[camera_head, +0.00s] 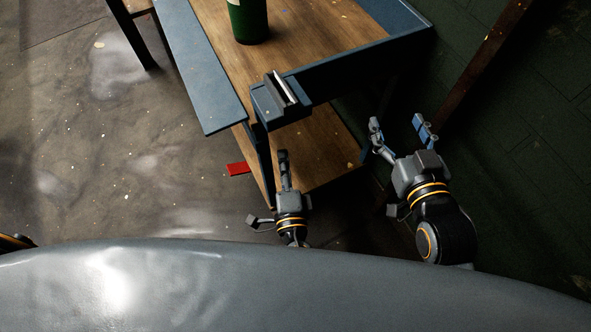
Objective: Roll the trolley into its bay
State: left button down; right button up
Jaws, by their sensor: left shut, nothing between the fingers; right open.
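The trolley has a blue frame (363,63) with a wooden top shelf and a wooden lower shelf (318,152). Its near corner carries a blue block with a light metal bar (283,88). My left gripper (283,158) is shut and empty, in front of the lower shelf and below that corner. My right gripper (397,125) is open and empty, to the right of the trolley's near end. I cannot tell whether either gripper touches the trolley. No bay can be clearly made out, though a red mark (238,169) lies on the floor left of the trolley.
A green bottle (248,20) stands on the top shelf. A dark table leg (134,36) stands at the upper left. A dark green wall or floor area with a brown diagonal strip (484,62) lies to the right. The grey floor (110,150) at left is mostly clear.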

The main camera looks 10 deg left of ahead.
pick_arm(q)
jog(key=shift+a, duration=0.7)
